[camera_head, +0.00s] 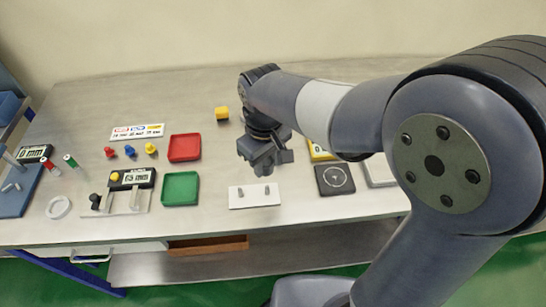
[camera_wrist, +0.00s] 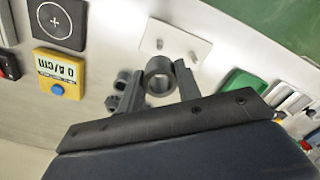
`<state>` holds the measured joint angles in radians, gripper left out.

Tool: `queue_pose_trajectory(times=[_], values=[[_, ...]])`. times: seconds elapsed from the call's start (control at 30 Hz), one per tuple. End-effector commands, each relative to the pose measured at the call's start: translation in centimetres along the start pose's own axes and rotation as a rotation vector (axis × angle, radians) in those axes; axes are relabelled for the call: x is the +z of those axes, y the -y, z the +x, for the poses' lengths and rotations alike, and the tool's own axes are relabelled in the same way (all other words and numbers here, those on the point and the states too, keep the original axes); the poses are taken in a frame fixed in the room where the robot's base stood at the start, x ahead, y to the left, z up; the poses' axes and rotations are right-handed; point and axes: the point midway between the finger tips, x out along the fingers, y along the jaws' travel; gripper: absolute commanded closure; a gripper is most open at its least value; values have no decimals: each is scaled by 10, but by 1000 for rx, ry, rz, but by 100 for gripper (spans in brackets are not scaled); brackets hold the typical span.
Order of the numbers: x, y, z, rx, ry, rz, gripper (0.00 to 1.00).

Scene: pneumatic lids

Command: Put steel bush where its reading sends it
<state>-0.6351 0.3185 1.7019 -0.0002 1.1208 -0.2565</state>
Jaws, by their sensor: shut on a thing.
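My gripper (camera_head: 262,168) is above the bench, just behind a white plate (camera_head: 238,199) with two small grey pegs. In the wrist view my gripper (camera_wrist: 160,88) is shut on a grey ring, the steel bush (camera_wrist: 150,86), whose open bore faces the camera. The bush cannot be made out in the head view. A red tray (camera_head: 185,149) and a green tray (camera_head: 181,188) stand to the left.
Small dark cylinders (camera_wrist: 122,79) show beside the left finger.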

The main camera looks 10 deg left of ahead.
Motion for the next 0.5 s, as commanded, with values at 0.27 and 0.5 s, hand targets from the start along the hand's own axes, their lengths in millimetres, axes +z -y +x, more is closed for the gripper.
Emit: queue_pose_trajectory(times=[0.27,0.5], values=[[0,0,-1,0,0,1,98],[1,0,10,0,1,1,98]])
